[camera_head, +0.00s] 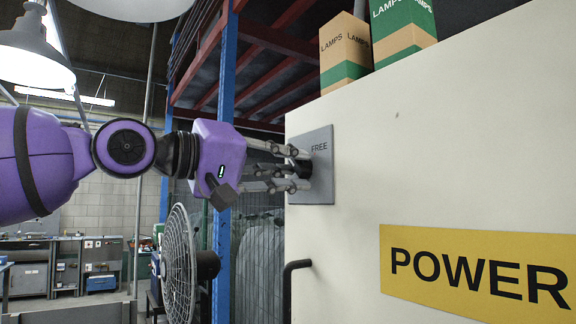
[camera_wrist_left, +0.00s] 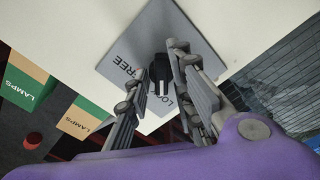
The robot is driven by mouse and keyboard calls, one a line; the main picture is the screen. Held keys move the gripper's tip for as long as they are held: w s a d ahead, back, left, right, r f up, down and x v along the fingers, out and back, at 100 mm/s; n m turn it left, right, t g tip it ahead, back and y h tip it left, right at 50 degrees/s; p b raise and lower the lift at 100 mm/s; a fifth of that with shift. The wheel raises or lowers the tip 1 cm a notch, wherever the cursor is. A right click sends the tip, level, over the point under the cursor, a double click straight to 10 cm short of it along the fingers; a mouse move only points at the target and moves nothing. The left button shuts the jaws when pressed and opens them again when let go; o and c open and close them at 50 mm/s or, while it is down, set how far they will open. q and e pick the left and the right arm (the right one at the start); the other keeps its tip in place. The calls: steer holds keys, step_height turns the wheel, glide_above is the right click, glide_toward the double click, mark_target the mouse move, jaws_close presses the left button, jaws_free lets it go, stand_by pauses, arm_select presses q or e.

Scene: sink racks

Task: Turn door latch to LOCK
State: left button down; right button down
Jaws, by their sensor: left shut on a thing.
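The door latch is a small black knob (camera_wrist_left: 159,72) on a grey plate (camera_head: 321,150) fixed to the large cream cabinet door. In the left wrist view the plate (camera_wrist_left: 150,35) shows FREE and a partly covered word starting with LO. My left gripper (camera_head: 292,168) reaches in from the left and is shut on the knob, with its fingers (camera_wrist_left: 156,88) on either side of it. The fingers partly hide the knob, and I cannot tell exactly where it points. My right gripper is not in view.
A black handle (camera_head: 291,285) sticks out from the door's left edge below the plate. A yellow POWER sign (camera_head: 470,270) is on the door. Lamp boxes (camera_head: 346,50) stand on top of the cabinet. A fan (camera_head: 180,262) stands below my left arm.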

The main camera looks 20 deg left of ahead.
arm_select(q)
steer(key=c, duration=1.8)
jaws_free()
steer(key=shift+d+r, duration=0.1)
steer(key=shift+o, duration=1.1)
steer(key=shift+d, duration=0.1)
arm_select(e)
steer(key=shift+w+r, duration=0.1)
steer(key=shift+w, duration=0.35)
arm_select(q)
steer(key=shift+s+a, duration=0.4)
steer(key=shift+s, duration=0.1)
steer(key=v, duration=1.1)
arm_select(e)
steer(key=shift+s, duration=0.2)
